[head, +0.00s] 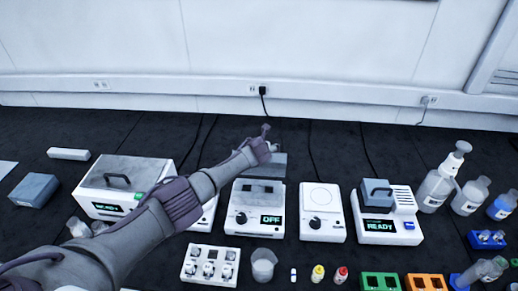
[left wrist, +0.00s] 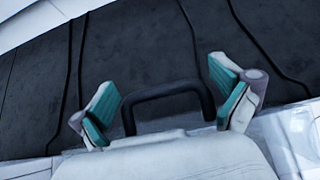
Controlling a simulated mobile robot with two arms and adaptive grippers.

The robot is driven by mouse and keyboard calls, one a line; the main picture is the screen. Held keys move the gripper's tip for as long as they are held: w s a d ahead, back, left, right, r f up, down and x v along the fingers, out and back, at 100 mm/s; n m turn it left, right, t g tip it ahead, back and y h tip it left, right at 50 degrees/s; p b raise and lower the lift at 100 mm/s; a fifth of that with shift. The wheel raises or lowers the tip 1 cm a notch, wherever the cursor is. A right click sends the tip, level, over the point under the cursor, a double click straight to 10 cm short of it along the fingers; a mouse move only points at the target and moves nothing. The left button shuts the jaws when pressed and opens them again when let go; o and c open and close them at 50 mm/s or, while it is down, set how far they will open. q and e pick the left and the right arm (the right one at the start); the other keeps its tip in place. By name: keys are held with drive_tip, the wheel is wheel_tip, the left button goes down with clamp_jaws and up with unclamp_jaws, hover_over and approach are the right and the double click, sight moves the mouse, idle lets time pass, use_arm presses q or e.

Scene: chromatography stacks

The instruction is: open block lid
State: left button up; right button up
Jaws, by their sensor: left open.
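The white block heater (head: 257,218) with the OFF display stands at the middle of the bench, its dark wells uncovered on top. A grey lid (head: 270,163) stands raised at its back edge. My left gripper (head: 264,140) is at the upper part of this lid, its arm crossing from the lower left. In the left wrist view, the black handle (left wrist: 166,92) on a pale lid surface (left wrist: 170,160) lies between the two spread teal-padded fingers of my left gripper (left wrist: 168,100). The fingers look apart from the handle. My right gripper is not in view.
A white stirrer (head: 321,222) and a READY unit with a blue-grey lid (head: 376,191) stand to the right. A larger READY box (head: 104,186) stands left. A vial rack (head: 210,266), a beaker (head: 263,265) and coloured racks (head: 424,283) are in front. Bottles (head: 436,186) stand far right.

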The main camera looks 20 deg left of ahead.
use_arm(q)
drive_tip(key=v, duration=1.1)
